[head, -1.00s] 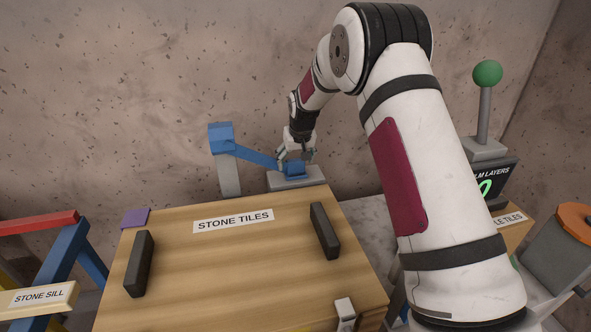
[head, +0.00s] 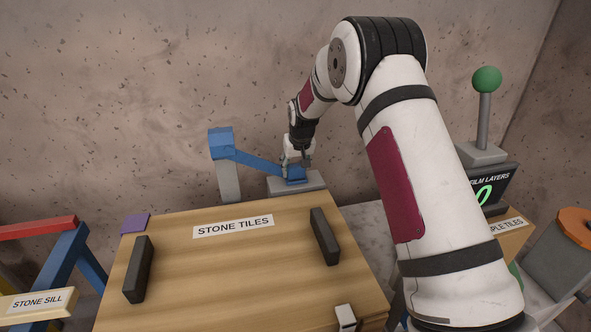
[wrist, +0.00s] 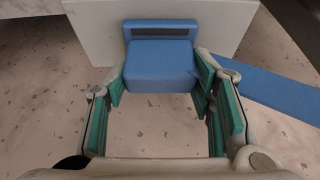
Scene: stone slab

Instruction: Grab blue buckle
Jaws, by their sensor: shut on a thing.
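The blue buckle (head: 296,174) sits at the end of a blue strap, over a grey block (head: 310,182) behind the wooden crate. In the wrist view the buckle (wrist: 160,66) is a blue block between green finger pads, with a blue slotted plate behind it on the pale block. My gripper (head: 297,168) reaches down from above and is shut on the buckle; it also shows in the wrist view (wrist: 160,75), with a pad at each side of the buckle. In the head view the fingertips are small and partly hidden.
The blue strap (head: 258,162) runs left to a blue head on a grey post (head: 229,182). The wooden crate lid labelled STONE TILES (head: 225,265) has two black handles. A green-knobbed lever (head: 486,80) stands right; a STONE SILL board (head: 38,302) lies left.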

